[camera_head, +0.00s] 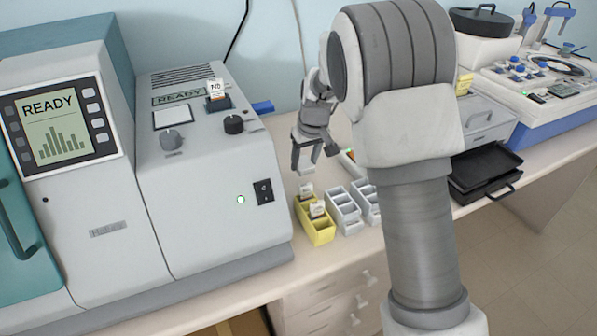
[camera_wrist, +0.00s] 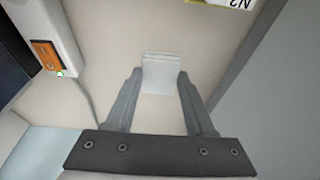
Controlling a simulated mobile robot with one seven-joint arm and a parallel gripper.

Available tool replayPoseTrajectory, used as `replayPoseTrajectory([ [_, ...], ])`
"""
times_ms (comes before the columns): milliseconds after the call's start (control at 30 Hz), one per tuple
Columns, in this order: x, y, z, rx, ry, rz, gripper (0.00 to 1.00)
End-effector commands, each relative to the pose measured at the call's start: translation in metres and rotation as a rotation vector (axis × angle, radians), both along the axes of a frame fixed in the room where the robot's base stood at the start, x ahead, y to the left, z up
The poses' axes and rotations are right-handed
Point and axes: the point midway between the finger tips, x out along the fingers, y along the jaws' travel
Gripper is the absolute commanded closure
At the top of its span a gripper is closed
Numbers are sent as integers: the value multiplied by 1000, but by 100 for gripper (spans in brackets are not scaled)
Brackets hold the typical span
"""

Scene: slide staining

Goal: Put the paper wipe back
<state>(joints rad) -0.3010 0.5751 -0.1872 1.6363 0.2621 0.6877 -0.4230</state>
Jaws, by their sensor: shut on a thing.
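My gripper (camera_head: 306,162) hangs above the bench, behind the yellow rack in the head view. It is shut on a small white paper wipe (camera_wrist: 160,75), which shows between the fingertips in the wrist view. The wipe (camera_head: 306,171) is a small pale patch under the fingers in the head view. In the wrist view my gripper (camera_wrist: 160,82) has a finger on each side of the wipe. Whether the wipe touches the bench is hard to tell.
A yellow rack (camera_head: 318,234) with white-labelled slides stands beside pale racks (camera_head: 345,217). A grey machine (camera_head: 210,190) with a READY screen stands at left. Black trays (camera_head: 485,170) lie at right. A white device with an orange patch (camera_wrist: 46,55) is near my gripper.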

Motion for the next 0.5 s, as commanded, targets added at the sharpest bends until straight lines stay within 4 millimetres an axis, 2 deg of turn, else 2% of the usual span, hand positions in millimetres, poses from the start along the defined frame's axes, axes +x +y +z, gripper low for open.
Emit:
replayPoseTrajectory([
  [100,10,11,-9,0,0,0,91],
  [300,14,16,-17,0,1,-1,91],
  [500,13,15,-46,-1,4,-2,91],
])
